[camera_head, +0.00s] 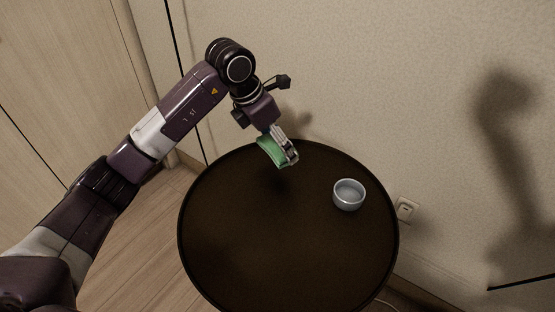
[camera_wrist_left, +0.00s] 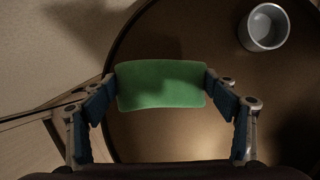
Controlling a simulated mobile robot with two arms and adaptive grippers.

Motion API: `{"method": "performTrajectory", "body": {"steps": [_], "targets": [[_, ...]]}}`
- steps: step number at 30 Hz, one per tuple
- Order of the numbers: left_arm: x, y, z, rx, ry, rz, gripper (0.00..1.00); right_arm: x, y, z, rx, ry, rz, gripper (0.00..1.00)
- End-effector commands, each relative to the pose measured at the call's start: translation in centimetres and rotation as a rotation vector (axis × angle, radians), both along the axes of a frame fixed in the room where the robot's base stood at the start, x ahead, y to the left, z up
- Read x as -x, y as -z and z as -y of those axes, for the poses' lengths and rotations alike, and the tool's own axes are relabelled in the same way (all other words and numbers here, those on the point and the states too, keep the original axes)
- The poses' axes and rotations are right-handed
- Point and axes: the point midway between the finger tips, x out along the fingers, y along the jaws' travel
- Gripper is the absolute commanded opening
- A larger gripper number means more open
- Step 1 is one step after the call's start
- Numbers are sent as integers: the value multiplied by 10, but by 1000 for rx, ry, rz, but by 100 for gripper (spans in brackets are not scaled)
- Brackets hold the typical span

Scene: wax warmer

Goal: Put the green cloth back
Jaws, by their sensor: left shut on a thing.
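The green cloth (camera_head: 271,151) is a small, slightly curved rectangular piece. My left gripper (camera_head: 284,149) is shut on it near the back edge of the round dark table (camera_head: 290,250). A dark shadow shows on the table below the cloth, so it looks held above the top. In the left wrist view the cloth (camera_wrist_left: 161,84) spans between the two fingers of my left gripper (camera_wrist_left: 161,88), with a finger at each side end. My right gripper is in neither view.
The rest of the tabletop is clear. A wall with a socket (camera_head: 405,209) is close behind the table.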

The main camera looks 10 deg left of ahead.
Motion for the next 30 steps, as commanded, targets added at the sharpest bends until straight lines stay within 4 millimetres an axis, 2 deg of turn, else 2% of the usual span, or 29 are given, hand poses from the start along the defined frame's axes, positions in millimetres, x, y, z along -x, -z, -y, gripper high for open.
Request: {"method": "performTrajectory", "body": {"steps": [7, 13, 25, 26, 30], "targets": [[0, 20, 0, 1, -1, -1, 60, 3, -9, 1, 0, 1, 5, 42], [0, 50, 0, 1, 0, -2, 60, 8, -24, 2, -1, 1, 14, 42], [0, 56, 0, 0, 0, 0, 60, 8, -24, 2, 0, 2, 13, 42], [0, 55, 0, 0, 0, 0, 81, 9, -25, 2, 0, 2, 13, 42], [0, 55, 0, 0, 0, 0, 96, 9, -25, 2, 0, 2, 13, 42]]}}
